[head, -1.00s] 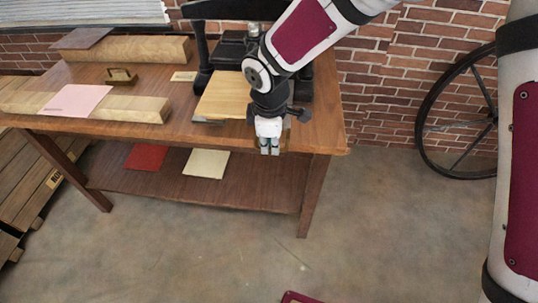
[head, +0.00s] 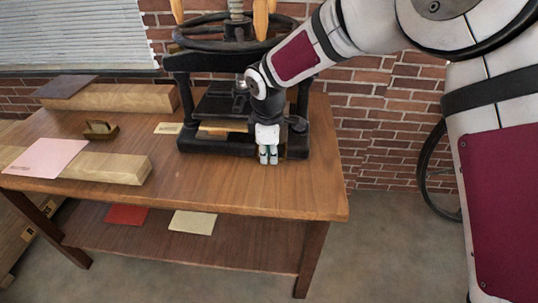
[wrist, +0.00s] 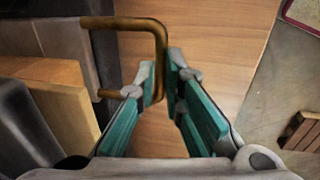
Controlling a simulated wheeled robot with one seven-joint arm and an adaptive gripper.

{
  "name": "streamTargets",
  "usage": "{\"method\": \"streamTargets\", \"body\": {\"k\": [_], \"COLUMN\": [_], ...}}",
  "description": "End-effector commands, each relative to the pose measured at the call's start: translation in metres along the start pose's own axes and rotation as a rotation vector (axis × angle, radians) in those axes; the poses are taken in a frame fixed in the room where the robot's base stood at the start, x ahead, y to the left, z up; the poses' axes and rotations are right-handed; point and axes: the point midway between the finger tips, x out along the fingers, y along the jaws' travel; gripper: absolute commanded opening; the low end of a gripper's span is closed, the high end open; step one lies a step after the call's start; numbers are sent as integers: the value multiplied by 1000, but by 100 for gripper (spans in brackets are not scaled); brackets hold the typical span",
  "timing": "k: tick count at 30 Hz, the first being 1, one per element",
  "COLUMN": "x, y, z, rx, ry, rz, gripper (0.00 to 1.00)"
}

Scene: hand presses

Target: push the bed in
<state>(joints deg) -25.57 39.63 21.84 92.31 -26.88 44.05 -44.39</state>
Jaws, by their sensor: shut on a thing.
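The black hand press (head: 186,85) stands on the wooden table. Its light wooden bed (head: 214,129) lies low between the press posts, largely under the dark platen, with its right part hidden behind my gripper. My gripper (head: 268,158) is low at the front right of the press, pointing down. In the wrist view, my gripper (wrist: 161,76) is shut on one bar of a brass-brown handle (wrist: 128,23), a squared loop that runs left to the dark press side. The bed's pale wood (wrist: 72,96) shows left of the fingers there.
The table (head: 190,184) is clear in front of the press. To the left are wooden blocks (head: 112,165), a pink sheet (head: 45,156) and a small brass-coloured object (head: 100,130). A red sheet (head: 126,215) and a cream sheet (head: 193,222) lie on the lower shelf.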

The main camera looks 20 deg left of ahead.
Motion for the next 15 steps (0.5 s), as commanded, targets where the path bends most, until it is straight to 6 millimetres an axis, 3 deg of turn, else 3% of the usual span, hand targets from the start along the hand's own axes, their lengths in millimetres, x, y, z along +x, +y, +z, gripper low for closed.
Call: {"method": "streamTargets", "body": {"k": [13, 14, 15], "x": [0, 0, 0], "y": [4, 5, 5], "z": [1, 1, 1], "rx": [1, 1, 1], "ry": [2, 2, 2], "rz": [10, 11, 11], "gripper": [0, 16, 25]}}
